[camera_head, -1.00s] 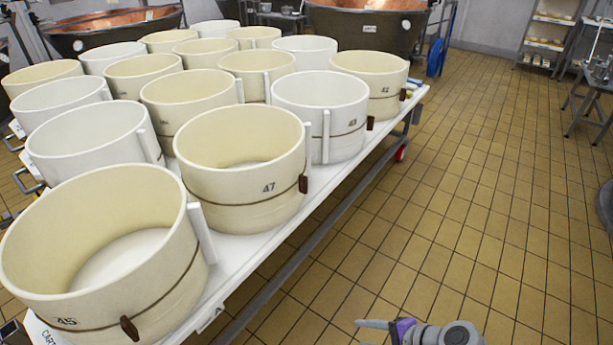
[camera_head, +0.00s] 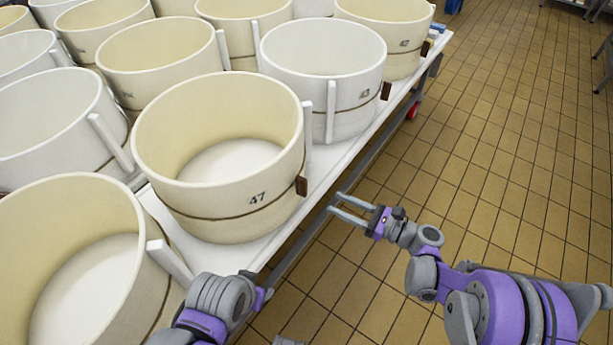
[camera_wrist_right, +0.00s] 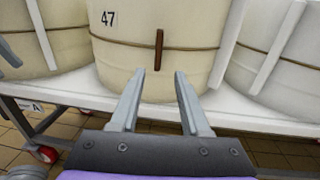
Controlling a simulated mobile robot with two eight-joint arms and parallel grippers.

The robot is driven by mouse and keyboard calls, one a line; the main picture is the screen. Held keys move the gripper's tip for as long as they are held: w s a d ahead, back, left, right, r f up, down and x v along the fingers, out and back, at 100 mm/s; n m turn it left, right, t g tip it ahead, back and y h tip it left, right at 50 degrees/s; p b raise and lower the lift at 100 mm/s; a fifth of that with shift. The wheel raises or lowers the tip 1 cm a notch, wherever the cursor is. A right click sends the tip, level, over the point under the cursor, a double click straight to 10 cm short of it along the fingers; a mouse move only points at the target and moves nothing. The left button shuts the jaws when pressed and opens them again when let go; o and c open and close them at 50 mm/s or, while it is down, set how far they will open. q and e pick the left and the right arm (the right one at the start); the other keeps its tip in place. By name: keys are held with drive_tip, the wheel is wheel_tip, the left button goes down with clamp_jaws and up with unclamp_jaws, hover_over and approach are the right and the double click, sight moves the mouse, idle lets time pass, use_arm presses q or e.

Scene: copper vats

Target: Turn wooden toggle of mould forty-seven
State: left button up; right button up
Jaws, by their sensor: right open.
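Mould 47 (camera_head: 235,215) is a cream, open-topped round tub with a dark cord around it and the number 47 on its side. Its brown wooden toggle (camera_head: 301,186) sits upright on the cord at the tub's right side. In the right wrist view the toggle (camera_wrist_right: 158,50) stands just beyond and between the fingertips, apart from them. My right gripper (camera_head: 334,204) is open and empty, beside the cart's edge, to the right of and slightly below the toggle. My left arm (camera_head: 225,300) shows at the bottom; its gripper fingers cannot be made out.
Several cream and white moulds crowd the white cart top (camera_head: 270,245). The tiled floor (camera_head: 480,150) to the right is clear.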

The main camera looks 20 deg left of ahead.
sight(306, 190)
drive_tip(key=b+x, duration=0.1)
drive_tip(key=x, duration=0.9)
drive_tip(key=shift+s+a, duration=0.15)
drive_tip(key=shift+a, duration=0.1)
clamp_jaws()
